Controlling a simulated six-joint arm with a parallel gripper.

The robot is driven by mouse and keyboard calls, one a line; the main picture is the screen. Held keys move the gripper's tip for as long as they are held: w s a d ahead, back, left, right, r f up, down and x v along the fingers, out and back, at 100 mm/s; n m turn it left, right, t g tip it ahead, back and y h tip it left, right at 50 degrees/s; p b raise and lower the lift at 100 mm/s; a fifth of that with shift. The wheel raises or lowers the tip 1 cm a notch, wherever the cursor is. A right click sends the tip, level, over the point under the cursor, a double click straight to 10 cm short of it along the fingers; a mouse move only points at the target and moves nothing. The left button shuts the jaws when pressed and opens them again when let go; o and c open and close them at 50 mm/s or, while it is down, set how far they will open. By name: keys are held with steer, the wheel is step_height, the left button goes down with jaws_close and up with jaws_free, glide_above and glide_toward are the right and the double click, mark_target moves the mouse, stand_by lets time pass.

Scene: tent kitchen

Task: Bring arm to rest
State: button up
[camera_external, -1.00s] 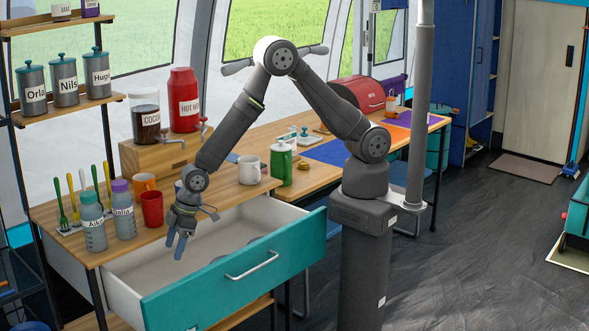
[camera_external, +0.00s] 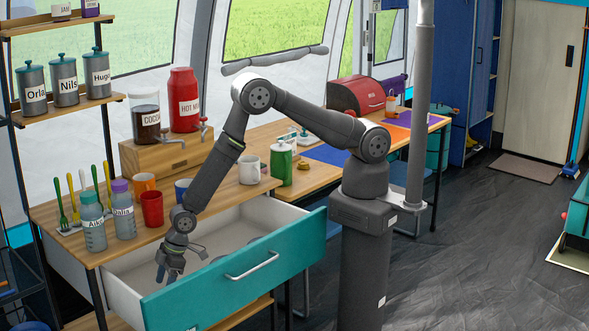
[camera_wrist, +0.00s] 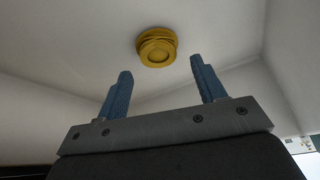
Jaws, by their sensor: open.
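My gripper (camera_external: 168,276) reaches down into the open teal-fronted drawer (camera_external: 245,270). In the wrist view its two blue fingers (camera_wrist: 160,75) stand wide apart with nothing between them. A yellow round ridged object (camera_wrist: 156,47) lies in a white corner beyond the fingertips, apart from them. I cannot make out this yellow object in the external view, where my gripper and the drawer front may hide it. Dark round shapes (camera_external: 219,259) show on the drawer floor to the right of my gripper, partly hidden by the drawer front.
Red (camera_external: 152,208), orange (camera_external: 144,183), blue (camera_external: 182,187) and white (camera_external: 249,169) mugs, a green canister (camera_external: 281,165) and two labelled bottles (camera_external: 93,222) stand on the counter around the drawer. The wooden dispenser stand (camera_external: 167,155) is behind. Open floor lies to the right.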

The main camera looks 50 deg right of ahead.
steer(key=shift+f, duration=0.35)
steer(key=shift+r, duration=0.1)
steer(key=shift+r, duration=0.6)
steer(key=v, duration=1.2)
steer(key=x, duration=1.3)
steer(key=shift+d+f, duration=0.2)
steer(key=shift+f, duration=0.05)
step_height(320, 180, up, 11)
steer(key=w+a+r, duration=0.2)
steer(key=a+r, duration=0.4)
steer(key=r, duration=0.3)
steer(key=w+a+r+n, duration=0.1)
steer(key=w+a+r, duration=0.1)
steer(key=a+r, duration=0.5)
steer(key=shift+r+n+g, duration=0.3)
steer(key=shift+r, duration=0.55)
